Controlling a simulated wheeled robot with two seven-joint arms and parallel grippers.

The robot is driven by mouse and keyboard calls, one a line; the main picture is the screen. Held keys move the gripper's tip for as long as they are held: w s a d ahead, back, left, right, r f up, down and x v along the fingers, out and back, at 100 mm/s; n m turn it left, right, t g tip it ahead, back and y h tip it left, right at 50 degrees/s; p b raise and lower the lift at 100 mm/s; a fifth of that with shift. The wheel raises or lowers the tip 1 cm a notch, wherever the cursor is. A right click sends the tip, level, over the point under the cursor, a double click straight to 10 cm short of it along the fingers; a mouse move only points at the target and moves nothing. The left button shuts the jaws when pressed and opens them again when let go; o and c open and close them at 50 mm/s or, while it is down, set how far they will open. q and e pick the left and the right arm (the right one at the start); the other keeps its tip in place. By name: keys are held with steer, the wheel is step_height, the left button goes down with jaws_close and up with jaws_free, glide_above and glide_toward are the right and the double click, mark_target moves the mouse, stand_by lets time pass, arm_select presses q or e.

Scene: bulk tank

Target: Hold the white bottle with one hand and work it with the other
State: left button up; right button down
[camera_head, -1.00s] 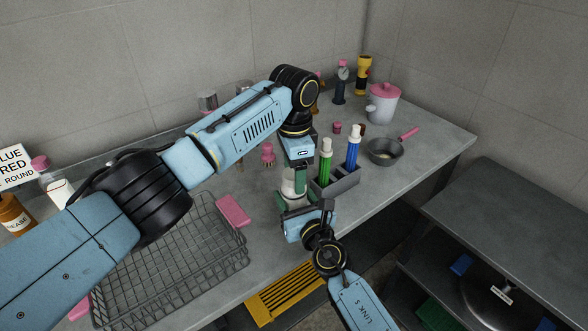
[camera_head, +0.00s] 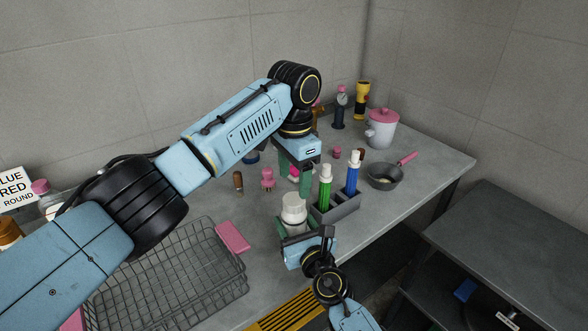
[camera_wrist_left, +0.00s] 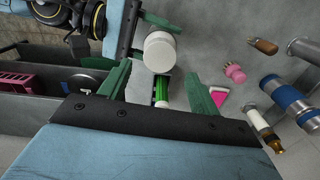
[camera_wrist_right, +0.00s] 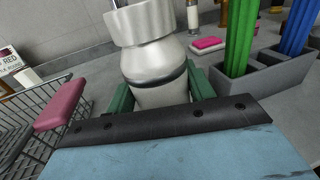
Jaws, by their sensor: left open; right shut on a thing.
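The white bottle (camera_head: 293,212) stands upright near the table's front edge, with a wide white cap that also shows in the left wrist view (camera_wrist_left: 160,48). My right gripper (camera_head: 295,228) is shut on its body from the front; in the right wrist view the green fingers flank the bottle (camera_wrist_right: 155,72). My left gripper (camera_head: 296,178) is open and empty, pointing down just behind and above the bottle, apart from the cap. In the left wrist view its green fingers (camera_wrist_left: 160,85) are spread wide, with the bottle beyond them.
A grey holder (camera_head: 338,207) with green (camera_head: 325,188) and blue (camera_head: 352,174) tubes stands close right of the bottle. A wire basket (camera_head: 170,275) and pink sponge (camera_head: 232,236) lie left. A pan (camera_head: 384,177) and lidded pot (camera_head: 381,130) stand farther right.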

mark_target(294, 199)
arm_select(q)
step_height(294, 199, up, 2)
steer(key=n, duration=0.5)
steer(key=shift+r+n, duration=0.2)
steer(key=shift+n, duration=0.2)
steer(key=shift+f, duration=0.1)
steer(key=shift+f, duration=3.95)
steer(key=shift+c, duration=0.3)
steer(key=c, duration=0.9)
steer(key=o, duration=1.1)
steer(key=shift+r, duration=0.15)
step_height(294, 199, up, 12)
